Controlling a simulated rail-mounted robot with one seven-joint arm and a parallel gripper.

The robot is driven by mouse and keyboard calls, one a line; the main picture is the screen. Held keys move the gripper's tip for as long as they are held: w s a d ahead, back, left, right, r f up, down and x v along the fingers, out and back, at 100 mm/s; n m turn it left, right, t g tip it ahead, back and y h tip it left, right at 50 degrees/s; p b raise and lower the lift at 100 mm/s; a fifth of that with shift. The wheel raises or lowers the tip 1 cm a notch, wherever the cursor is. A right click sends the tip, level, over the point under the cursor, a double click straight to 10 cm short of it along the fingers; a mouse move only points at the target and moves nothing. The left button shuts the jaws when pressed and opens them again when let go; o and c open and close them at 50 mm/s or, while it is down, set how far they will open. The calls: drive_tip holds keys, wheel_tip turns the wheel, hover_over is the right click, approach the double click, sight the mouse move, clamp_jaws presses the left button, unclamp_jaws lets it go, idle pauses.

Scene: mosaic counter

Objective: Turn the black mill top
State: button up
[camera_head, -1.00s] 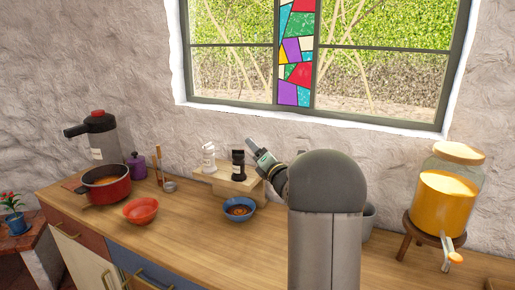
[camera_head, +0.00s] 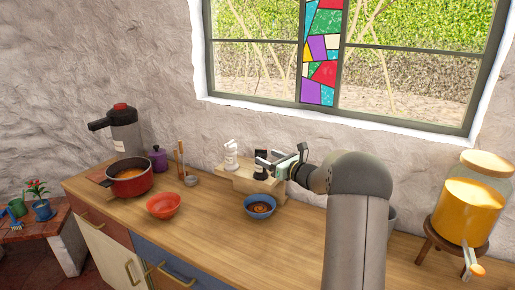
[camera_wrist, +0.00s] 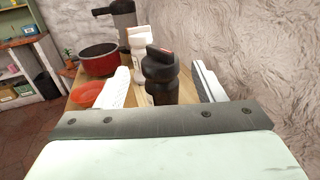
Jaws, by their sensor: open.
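The black mill (camera_head: 260,174) stands upright on a small wooden stand (camera_head: 243,184) on the counter. In the wrist view the black mill (camera_wrist: 160,82) is straight ahead, its knobbed top showing a small reddish mark. My gripper (camera_head: 265,160) is level with the upper part of the mill. In the wrist view my gripper (camera_wrist: 165,84) is open, with one pale finger to each side of the mill. The fingers do not look closed on it; whether either touches it I cannot tell. A white mill (camera_head: 231,155) stands just left of the black one.
A blue bowl (camera_head: 260,206) sits in front of the stand. An orange bowl (camera_head: 164,205), a red pot (camera_head: 129,181) and a dark dispenser (camera_head: 121,132) are to the left. A juice jar (camera_head: 468,205) is at right. The wall is close behind the mills.

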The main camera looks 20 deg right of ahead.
sight(257, 152)
drive_tip(key=p+x, duration=0.1)
drive_tip(key=x, duration=0.5)
drive_tip(key=shift+w+p, duration=0.2)
drive_tip(key=shift+p, duration=0.2)
drive_tip(key=shift+c, duration=0.3)
drive_tip(key=c, duration=0.9)
